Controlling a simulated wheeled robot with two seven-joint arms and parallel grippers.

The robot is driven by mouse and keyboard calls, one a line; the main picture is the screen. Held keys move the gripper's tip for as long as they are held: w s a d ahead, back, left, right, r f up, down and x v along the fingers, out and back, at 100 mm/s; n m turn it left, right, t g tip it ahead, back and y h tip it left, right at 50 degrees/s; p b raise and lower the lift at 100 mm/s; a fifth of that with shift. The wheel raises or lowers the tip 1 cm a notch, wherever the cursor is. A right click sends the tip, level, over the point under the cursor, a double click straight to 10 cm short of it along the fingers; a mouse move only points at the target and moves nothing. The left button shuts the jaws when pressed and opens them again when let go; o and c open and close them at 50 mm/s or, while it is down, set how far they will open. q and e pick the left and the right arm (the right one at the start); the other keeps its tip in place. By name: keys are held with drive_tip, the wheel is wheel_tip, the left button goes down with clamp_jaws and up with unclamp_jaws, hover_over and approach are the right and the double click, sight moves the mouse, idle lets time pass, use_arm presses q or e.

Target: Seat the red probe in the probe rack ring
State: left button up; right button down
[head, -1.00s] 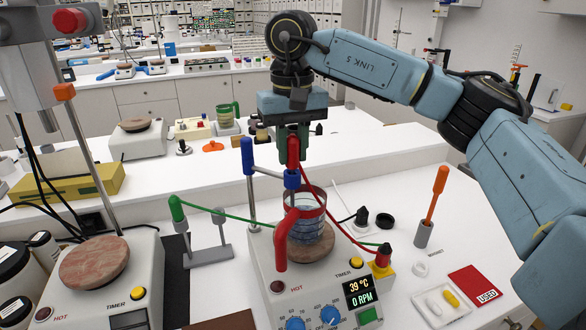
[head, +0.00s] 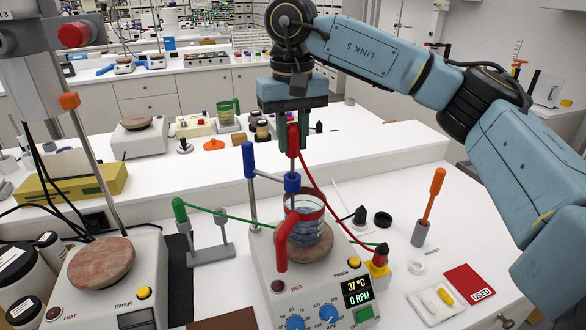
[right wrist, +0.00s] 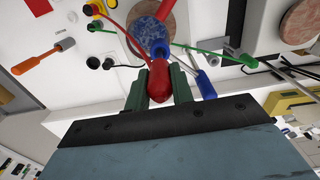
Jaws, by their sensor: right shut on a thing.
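My right gripper (head: 291,132) is shut on the red handle of the red probe (head: 292,143), upright above the hotplate. The probe's steel shaft runs down to the blue clip of a stand (head: 292,182) over the beaker (head: 310,228); its tip cannot be made out. In the right wrist view the red handle (right wrist: 159,82) sits between the green fingers, with the blue clip (right wrist: 160,48) just beyond it. A grey rack (head: 210,255) stands to the left, with the green probe (head: 179,210) at its left post. I cannot clearly make out a ring on it. My left gripper is not in view.
The red-rimmed beaker stands on a hotplate (head: 265,270) reading 37 °C, 0 RPM. The probe's red cable runs to a red plug (head: 380,257). A second hotplate (head: 130,250) is at left; an orange-handled tool in a holder (head: 420,233) and a red USED card (head: 468,282) are at right.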

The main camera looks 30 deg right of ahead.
wheel_tip(320, 180, up, 14)
drive_tip(key=p, duration=1.1)
drive_tip(key=shift+f, duration=0.25)
idle(0.4)
drive_tip(key=shift+f, duration=0.1)
